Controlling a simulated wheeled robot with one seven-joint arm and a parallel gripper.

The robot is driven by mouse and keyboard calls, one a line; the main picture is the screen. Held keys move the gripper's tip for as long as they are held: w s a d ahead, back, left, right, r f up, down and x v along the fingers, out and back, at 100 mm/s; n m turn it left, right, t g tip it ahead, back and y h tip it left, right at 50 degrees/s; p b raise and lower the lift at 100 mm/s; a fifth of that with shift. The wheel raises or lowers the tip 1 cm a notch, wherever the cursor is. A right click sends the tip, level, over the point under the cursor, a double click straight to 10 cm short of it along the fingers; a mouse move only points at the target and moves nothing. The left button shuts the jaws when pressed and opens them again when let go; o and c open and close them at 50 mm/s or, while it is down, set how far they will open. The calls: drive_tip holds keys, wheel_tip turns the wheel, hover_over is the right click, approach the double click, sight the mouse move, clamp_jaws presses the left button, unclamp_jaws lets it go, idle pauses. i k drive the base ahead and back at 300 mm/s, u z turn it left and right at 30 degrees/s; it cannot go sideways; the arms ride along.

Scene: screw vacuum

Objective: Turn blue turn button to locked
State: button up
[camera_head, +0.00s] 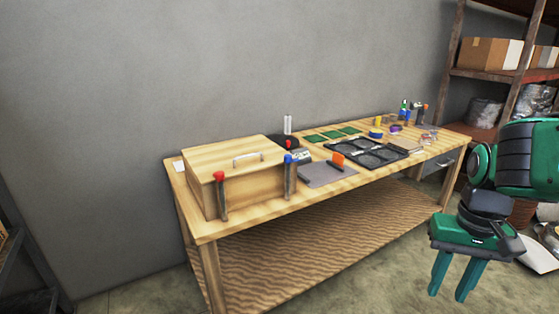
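A blue turn button (288,158) tops a dark grey upright post at the front right of the wooden box on the workbench. The picture is too small to tell which way it is turned. A similar post with a red top (219,176) stands at the box's front left. The wooden box (250,190) has a pale handle on its lid, and the lid looks shut. My gripper (454,292) hangs at the lower right with its two teal fingers pointing down and apart. It is empty, in front of the bench and well away from the blue button.
The workbench (270,218) holds a grey mat (318,174) with an orange-handled tool (338,160), black trays (368,153), green boards (331,134) and several small items. Shelving (490,75) stands at the right. The floor before the bench is mostly clear, with clutter at the far right.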

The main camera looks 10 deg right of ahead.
sight(288, 160)
drive_tip(key=u, duration=0.05)
drive_tip(key=i, duration=1)
drive_tip(key=z, duration=0.05)
